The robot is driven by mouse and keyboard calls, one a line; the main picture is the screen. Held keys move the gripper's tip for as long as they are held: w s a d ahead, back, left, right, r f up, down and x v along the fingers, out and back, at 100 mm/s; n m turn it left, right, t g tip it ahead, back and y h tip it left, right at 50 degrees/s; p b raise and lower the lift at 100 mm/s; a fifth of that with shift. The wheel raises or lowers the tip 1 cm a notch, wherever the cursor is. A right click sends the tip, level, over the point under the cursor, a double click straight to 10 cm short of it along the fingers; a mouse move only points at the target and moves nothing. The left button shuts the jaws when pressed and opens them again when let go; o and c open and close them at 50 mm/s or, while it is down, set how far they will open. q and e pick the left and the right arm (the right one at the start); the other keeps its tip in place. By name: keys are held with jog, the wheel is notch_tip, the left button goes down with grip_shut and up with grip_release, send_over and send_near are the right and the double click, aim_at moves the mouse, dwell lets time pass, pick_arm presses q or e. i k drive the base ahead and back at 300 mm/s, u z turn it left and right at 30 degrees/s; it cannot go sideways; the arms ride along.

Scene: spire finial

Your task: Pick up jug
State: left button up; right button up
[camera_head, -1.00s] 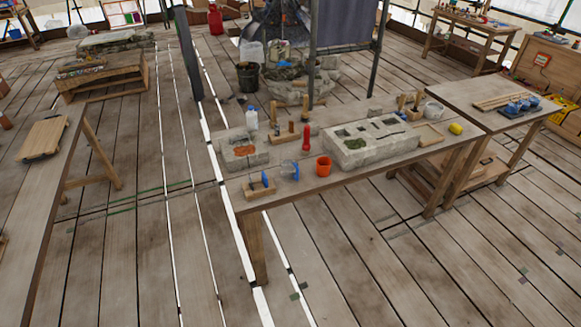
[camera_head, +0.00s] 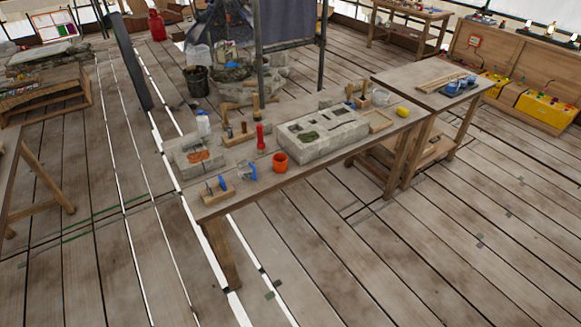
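A small white jug-like bottle with a blue cap (camera_head: 203,124) stands upright on the long wooden workbench (camera_head: 330,166), near its left end behind a stone block. A red jug-like container (camera_head: 156,25) stands on the floor at the far upper left. I cannot tell from the view which one is the jug. Neither of my grippers is in view.
The plank floor in front is clear.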

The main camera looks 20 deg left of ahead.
aim_at(246, 169)
jog(key=z, duration=0.1)
jog(key=i, duration=1.35)
